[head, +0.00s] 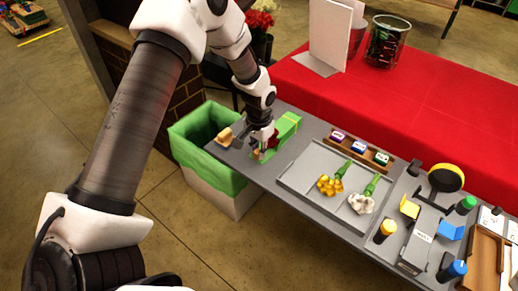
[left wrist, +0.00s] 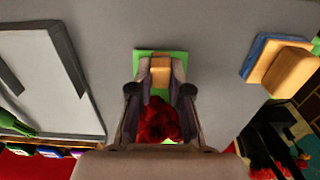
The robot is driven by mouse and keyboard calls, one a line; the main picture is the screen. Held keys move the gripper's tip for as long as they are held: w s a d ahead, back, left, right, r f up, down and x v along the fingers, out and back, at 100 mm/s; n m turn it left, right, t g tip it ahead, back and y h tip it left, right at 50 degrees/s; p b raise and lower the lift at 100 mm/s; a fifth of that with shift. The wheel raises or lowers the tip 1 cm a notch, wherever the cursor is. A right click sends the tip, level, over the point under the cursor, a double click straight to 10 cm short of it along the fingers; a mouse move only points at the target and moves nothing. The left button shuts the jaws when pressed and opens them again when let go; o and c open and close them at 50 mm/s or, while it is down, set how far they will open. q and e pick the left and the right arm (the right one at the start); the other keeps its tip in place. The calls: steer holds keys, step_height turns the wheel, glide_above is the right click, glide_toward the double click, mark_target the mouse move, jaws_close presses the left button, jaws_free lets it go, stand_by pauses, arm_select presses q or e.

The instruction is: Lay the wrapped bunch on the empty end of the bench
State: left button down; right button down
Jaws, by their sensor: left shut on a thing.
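The wrapped bunch shows red flowers (left wrist: 158,120) and a green wrap (left wrist: 143,62) with a tan band in the left wrist view. My left gripper (head: 262,148) is shut on it, with one finger on each side of the tan band. In the head view the gripper hides most of the bunch, and red petals show beside it. The bunch is over the left end of the grey bench (head: 316,131). I cannot tell whether it touches the surface. My right gripper is not in view.
A green-lined bin (head: 214,170) stands below the bench's left end. A grey tray (head: 306,176) with yellow and white bunches lies right. A red-covered table (head: 420,105) stands behind.

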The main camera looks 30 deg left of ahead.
arm_select(q)
steer(key=shift+f, duration=0.15)
stand_by(0.5)
steer(key=c, duration=0.6)
jaws_free()
steer(key=shift+c, duration=0.2)
step_height(320, 180, up, 7)
steer(key=p, duration=0.6)
steer(key=shift+p, duration=0.3)
steer(key=shift+s+f, duration=0.1)
